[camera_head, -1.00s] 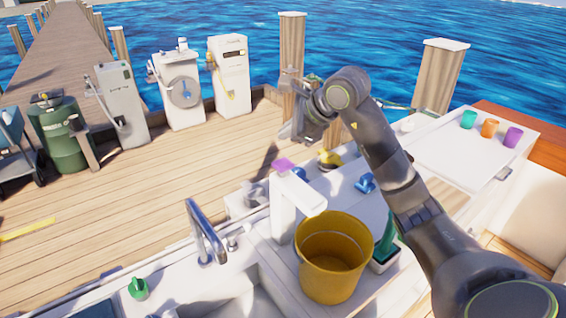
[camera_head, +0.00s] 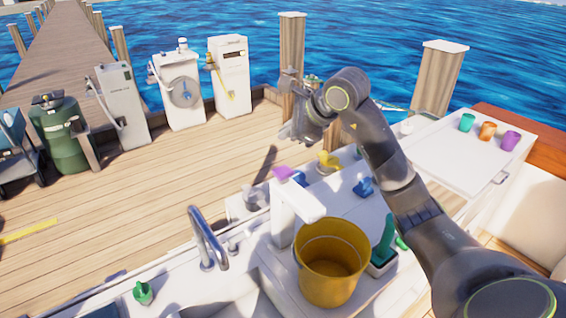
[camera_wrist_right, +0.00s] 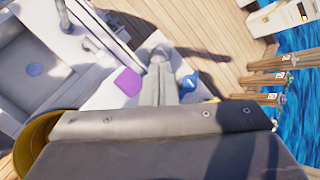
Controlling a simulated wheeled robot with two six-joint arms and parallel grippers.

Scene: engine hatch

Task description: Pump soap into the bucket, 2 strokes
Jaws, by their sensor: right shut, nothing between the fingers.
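The soap dispenser (camera_head: 297,203) is a white box-shaped stand with a spout pointing toward the bucket and a purple pump top (camera_head: 287,173). The yellow bucket (camera_head: 332,275) stands upright on the white counter, its far rim under the spout tip. My right gripper (camera_head: 296,133) is shut and empty, up and beyond the pump top in the head view. In the right wrist view, the shut fingers (camera_wrist_right: 160,62) show just beside the purple top (camera_wrist_right: 128,81), apart from it in the picture. The bucket rim (camera_wrist_right: 32,140) shows at lower left there. My left gripper is not in view.
A faucet (camera_head: 207,238) and sink are left of the dispenser. A green brush (camera_head: 384,240) stands right of the bucket. Blue (camera_head: 364,187) and yellow (camera_head: 329,161) items lie behind. Several cups (camera_head: 488,131) stand on a white top at right.

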